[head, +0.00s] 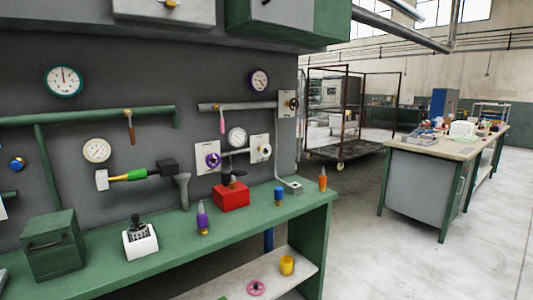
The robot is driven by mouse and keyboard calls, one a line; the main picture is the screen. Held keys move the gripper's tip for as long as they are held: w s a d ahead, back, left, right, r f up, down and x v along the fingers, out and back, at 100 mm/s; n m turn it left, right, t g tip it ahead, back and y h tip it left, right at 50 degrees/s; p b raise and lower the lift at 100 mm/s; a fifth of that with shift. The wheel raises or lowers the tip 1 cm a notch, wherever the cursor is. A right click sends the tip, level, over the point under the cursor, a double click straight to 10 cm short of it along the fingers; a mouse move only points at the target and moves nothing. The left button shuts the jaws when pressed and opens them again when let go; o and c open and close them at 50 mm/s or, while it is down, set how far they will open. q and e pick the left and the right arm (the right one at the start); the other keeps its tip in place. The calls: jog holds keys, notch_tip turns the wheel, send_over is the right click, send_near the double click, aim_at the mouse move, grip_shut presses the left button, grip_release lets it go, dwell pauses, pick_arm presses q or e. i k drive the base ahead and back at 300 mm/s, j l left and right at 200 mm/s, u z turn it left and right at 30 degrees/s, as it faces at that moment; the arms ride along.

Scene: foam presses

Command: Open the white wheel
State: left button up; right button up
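The white wheel (265,151) is small and round. It sits on a pale square plate on the grey wall panel, above the green bench. A grey pipe leads to it from the left. The angle of the wheel is too small to read. Neither of my grippers is in the head view.
A purple wheel (212,160) is on a plate left of the white one. A brownish valve (289,104) is at the upper right. Below, the green bench (262,217) holds a red box (231,197), purple, blue and orange bottles. Open floor lies to the right.

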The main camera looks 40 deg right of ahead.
aim_at(265, 151)
jog(key=i+l+z, duration=0.85)
jog(key=z, duration=0.2)
jog(key=i+l+z, duration=0.5)
jog(key=i+z, duration=0.3)
jog(key=z, duration=0.2)
jog(key=i+z, duration=0.5)
jog(key=i+l, duration=0.1)
jog(key=i, duration=0.5)
jog(key=i+l+z, duration=0.15)
jog(key=i, duration=0.5)
jog(key=i+u, duration=0.2)
jog(key=u, duration=0.2)
jog(key=i+l+u, duration=0.1)
jog(key=u, duration=0.3)
jog(key=i+l+u, duration=0.2)
jog(key=u, duration=0.2)
jog(key=i+l+u, duration=0.2)
jog(key=u, duration=0.2)
jog(key=i, duration=0.1)
